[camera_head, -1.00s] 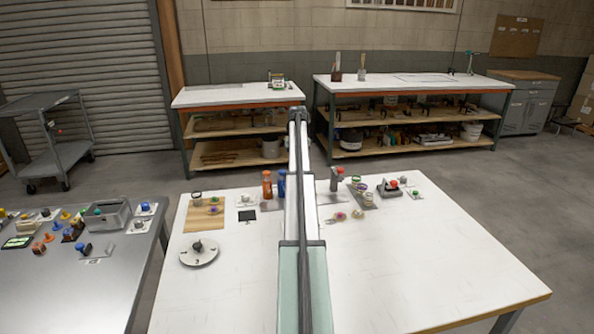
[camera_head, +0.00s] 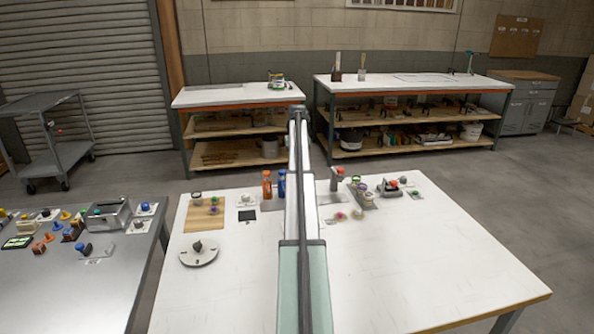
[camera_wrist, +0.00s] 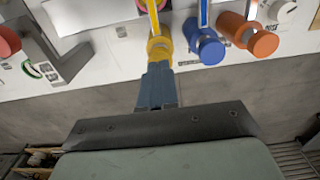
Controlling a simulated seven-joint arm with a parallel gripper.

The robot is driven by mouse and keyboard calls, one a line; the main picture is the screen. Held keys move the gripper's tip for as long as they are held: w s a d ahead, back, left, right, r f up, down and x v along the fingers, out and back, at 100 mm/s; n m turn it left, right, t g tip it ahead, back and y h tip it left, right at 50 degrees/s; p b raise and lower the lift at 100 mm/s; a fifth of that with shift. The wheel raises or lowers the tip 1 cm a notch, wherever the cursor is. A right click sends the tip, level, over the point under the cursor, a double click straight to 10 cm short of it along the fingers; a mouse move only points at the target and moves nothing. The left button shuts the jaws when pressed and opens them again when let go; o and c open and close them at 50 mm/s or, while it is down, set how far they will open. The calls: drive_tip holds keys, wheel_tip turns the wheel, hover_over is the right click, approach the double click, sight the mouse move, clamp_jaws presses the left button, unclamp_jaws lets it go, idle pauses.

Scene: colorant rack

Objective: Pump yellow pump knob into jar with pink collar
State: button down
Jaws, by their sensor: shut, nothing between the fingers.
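The yellow pump knob (camera_wrist: 160,48) shows in the wrist view, just beyond the tips of my gripper (camera_wrist: 156,72). My gripper is shut with nothing held, its blue-grey fingers close together in line with the knob. Whether the tips touch the knob I cannot tell. In the head view my arm hides the yellow pump and my gripper. A small round thing with a pink ring (camera_head: 340,216) lies on the white table right of my arm. A pale one (camera_head: 357,214) stands beside it. Which is the jar with the pink collar is too small to tell.
A blue pump (camera_wrist: 207,48) and an orange pump (camera_wrist: 262,42) stand right of the yellow one in the wrist view. A red-topped pump (camera_head: 337,172) stands right of my arm in the head view. The white table's front right (camera_head: 430,270) is clear.

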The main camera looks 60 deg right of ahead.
drive_tip(key=shift+f, duration=0.5)
drive_tip(key=shift+f, duration=0.9)
drive_tip(key=shift+r, duration=1.4)
drive_tip(key=shift+f, duration=0.3)
drive_tip(key=shift+f, duration=1.1)
drive_tip(key=shift+r, duration=1.4)
